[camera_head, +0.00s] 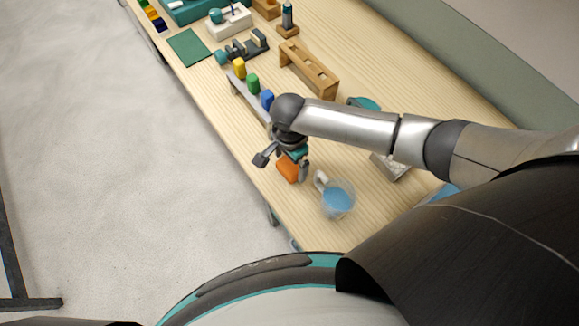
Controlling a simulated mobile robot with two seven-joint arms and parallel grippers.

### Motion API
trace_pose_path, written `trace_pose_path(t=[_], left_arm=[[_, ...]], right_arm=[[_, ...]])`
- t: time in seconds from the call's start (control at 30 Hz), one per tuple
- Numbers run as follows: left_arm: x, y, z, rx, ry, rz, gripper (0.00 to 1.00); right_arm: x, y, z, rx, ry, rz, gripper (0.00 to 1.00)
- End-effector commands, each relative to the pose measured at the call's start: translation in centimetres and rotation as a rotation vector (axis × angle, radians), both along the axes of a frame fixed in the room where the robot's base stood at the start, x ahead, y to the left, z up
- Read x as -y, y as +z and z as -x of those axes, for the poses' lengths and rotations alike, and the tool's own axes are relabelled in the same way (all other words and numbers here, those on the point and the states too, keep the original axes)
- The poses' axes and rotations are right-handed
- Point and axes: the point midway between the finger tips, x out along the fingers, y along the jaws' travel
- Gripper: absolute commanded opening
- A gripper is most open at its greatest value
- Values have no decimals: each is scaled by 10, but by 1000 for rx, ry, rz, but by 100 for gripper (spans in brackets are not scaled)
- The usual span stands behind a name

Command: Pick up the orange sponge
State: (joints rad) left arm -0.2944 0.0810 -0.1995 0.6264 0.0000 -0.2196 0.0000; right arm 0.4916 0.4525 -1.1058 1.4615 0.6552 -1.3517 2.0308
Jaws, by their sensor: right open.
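The orange sponge (288,169) lies on the wooden table near its left edge, in the middle of the head view. My right gripper (282,166) is open over the sponge, with one finger on its left and one on its right. The gripper and wrist hide the sponge's upper part. I cannot tell whether the fingers touch it. My left gripper is not in view.
A clear jug with blue liquid (337,200) stands close by on the right. A rack with yellow, green and blue pieces (253,86) and a wooden rack (309,68) stand farther back. A green mat (190,47) lies at the far left.

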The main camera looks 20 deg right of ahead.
Motion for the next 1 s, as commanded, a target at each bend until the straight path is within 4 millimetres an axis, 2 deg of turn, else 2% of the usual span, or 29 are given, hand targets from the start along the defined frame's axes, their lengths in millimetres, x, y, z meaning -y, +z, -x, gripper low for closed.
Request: trace_pose_path(t=[0.03, 0.13, 0.43, 1.0], left_arm=[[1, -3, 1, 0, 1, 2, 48], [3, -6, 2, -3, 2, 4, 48], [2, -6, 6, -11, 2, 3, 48], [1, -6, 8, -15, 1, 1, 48]], right_arm=[[0, -9, 0, 0, -1, 0, 100], [0, -18, -1, 1, -1, 0, 100], [0, -22, -1, 1, -1, -1, 100], [0, -22, 0, 1, -1, -1, 37]])
